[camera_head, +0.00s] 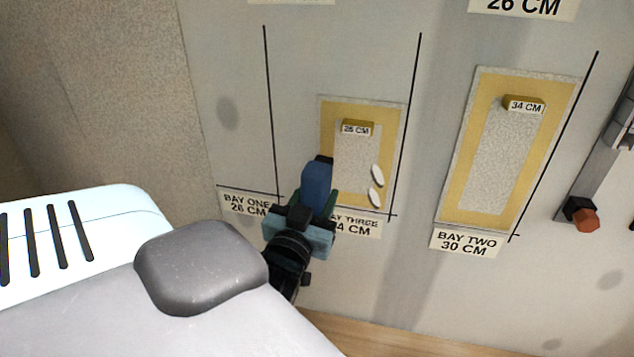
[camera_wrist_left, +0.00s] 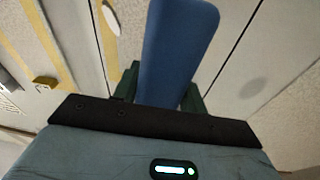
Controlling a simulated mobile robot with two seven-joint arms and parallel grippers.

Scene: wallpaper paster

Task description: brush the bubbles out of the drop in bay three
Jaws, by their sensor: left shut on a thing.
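The drop in bay three (camera_head: 328,120) is a pale speckled strip with a yellow border on the grey wall. Two white oval bubbles, an upper one (camera_head: 376,175) and a lower one (camera_head: 375,197), lie near its right side. One white oval (camera_wrist_left: 111,18) also shows in the left wrist view. My left gripper (camera_head: 318,208) is shut on a blue brush (camera_head: 316,182), with a dark tip in the head view. The brush overlaps the drop's lower left, left of the bubbles; contact cannot be told. The brush's blue body (camera_wrist_left: 178,45) fills the middle of the wrist view. My right gripper is not in view.
A 25 CM tag (camera_head: 356,128) sits on the drop. The bay three label (camera_head: 362,226) is partly hidden by my gripper. Bay two's drop (camera_head: 452,180) hangs to the right with a 34 CM tag (camera_head: 525,104). A grey bar (camera_head: 603,165) with an orange-brown knob (camera_head: 585,220) is far right.

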